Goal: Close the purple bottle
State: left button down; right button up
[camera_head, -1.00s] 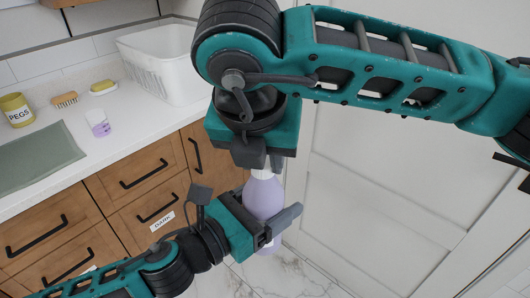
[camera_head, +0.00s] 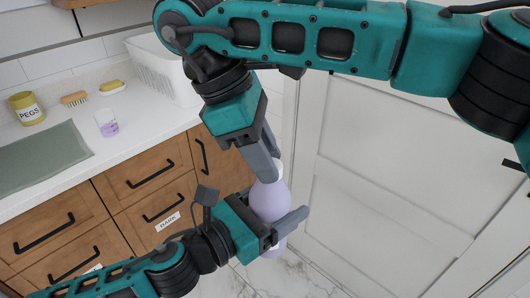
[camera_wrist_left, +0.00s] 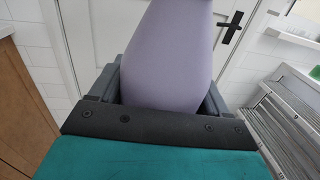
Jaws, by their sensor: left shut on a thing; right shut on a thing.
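My right gripper (camera_head: 270,160) comes down from above and is shut at the white top (camera_head: 279,172) of the bottle. Its fingers hide most of that top, so I cannot tell how the cap sits on the neck.
A white counter (camera_head: 150,128) at the left bears a white basket (camera_head: 158,66), a yellow pegs tin (camera_head: 26,108), a brush (camera_head: 74,98), a sponge dish (camera_head: 112,87), a small purple-and-white cup (camera_head: 106,123) and a green mat (camera_head: 40,160). Wooden drawers (camera_head: 140,180) stand below. A white door (camera_head: 370,190) is at right.

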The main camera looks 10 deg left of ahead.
jog(key=o, duration=1)
jog(key=shift+r, duration=2.3)
jog(key=shift+c, duration=0.3)
